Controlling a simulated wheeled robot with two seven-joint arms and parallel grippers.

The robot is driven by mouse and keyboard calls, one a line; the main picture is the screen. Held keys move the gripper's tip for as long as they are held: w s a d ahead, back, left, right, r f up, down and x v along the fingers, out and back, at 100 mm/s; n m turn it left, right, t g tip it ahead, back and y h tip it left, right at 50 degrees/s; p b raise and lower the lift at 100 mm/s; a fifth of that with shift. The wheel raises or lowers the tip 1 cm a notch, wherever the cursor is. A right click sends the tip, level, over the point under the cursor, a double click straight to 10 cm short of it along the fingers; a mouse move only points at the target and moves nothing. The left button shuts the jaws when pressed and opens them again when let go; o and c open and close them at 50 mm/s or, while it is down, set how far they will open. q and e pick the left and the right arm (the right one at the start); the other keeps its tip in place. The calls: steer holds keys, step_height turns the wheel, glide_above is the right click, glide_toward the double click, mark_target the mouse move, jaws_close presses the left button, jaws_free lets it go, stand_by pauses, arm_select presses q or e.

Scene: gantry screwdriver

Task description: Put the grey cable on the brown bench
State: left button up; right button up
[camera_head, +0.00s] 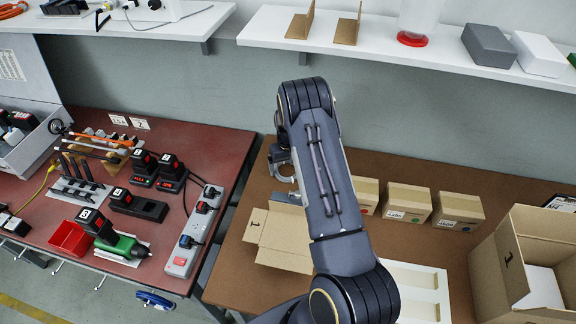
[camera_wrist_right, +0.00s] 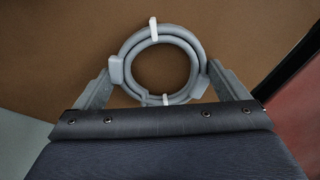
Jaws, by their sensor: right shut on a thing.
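The grey cable (camera_wrist_right: 131,53) is a coiled ring with white ties at its top and bottom. My right gripper (camera_wrist_right: 159,70) is shut on it, with one finger pad against each side of the coil. In the head view my right arm hides most of the gripper, and only a grey part of hand and coil shows left of the arm. The brown bench (camera_head: 238,284) lies below and fills the background behind the cable in the right wrist view (camera_wrist_right: 60,50). I cannot tell whether the coil touches the bench. My left gripper is not in view.
An open flattened carton (camera_head: 282,236) lies close by on the brown bench. Several small boxes (camera_head: 406,200), a white tray (camera_head: 425,285) and a large open box (camera_head: 505,265) are farther right. A red-brown table (camera_head: 215,150) with tools stands left. A white shelf (camera_head: 370,55) runs behind.

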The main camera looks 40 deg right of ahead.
steer(key=o, duration=0.6)
steer(key=shift+f, duration=0.15)
steer(key=shift+o, duration=0.6)
steer(key=shift+r, duration=0.6)
step_height(320, 180, up, 11)
steer(key=b, duration=0.1)
steer(key=s+a+r+t+y, duration=0.2)
steer(key=s+a+r, duration=0.45)
steer(key=r, duration=0.35)
steer(key=s+a+r+n+t+y, duration=0.1)
steer(key=s+a+r, duration=0.2)
steer(key=s+a, duration=0.5)
steer(key=s+a+r+n+t, duration=0.1)
steer(key=s+a+r+t, duration=0.1)
steer(key=s+a, duration=0.7)
steer(key=s+r, duration=0.1)
steer(key=s, duration=0.5)
steer(key=shift+a+n+t+y, duration=0.2)
steer(key=shift+n+t+y, duration=0.1)
steer(key=shift+y, duration=0.1)
steer(key=shift+r, duration=0.1)
